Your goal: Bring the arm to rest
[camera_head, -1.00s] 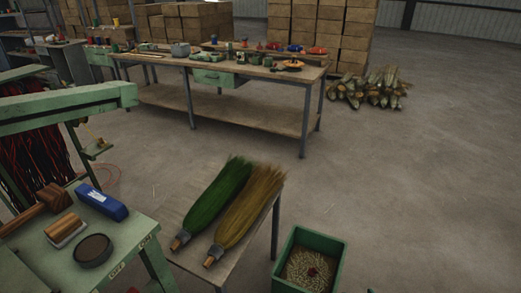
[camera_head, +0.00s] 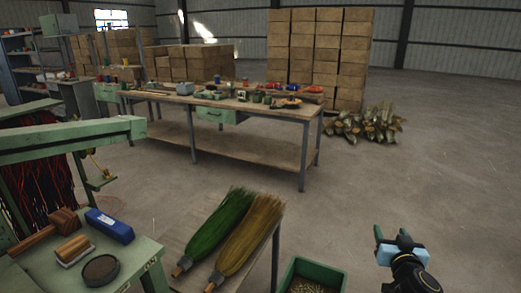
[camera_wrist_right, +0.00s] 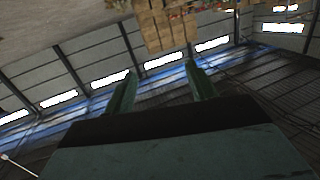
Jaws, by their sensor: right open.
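My right gripper (camera_head: 392,236) shows at the lower right of the head view, raised over bare floor to the right of the green bin. Its two green fingers stand apart and nothing is between them. In the right wrist view the same open fingers (camera_wrist_right: 160,88) point toward the far wall and stacked boxes, which look upside down there. My left gripper is not in the head view.
A green broom head (camera_head: 222,222) and a tan one (camera_head: 254,232) lie on a small table beside the green bin (camera_head: 310,270). The green machine (camera_head: 75,140) stands at left. A long workbench (camera_head: 240,157) is behind.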

